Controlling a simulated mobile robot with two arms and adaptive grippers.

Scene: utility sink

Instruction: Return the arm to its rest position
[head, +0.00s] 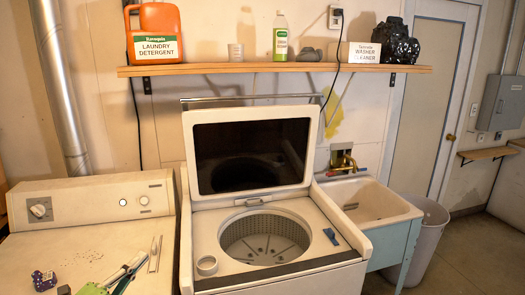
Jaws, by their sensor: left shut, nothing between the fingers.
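What seems to be the tip of my left gripper (64,290) shows as a small dark piece at the bottom edge, low on the left. It is shut and holds nothing. It appears at the front of the white dryer top (60,255); whether it touches that top I cannot tell. The rest of the left arm is out of the picture. My right gripper and arm are not in view.
A sink (375,205) stands right; a shelf (280,68) runs above.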

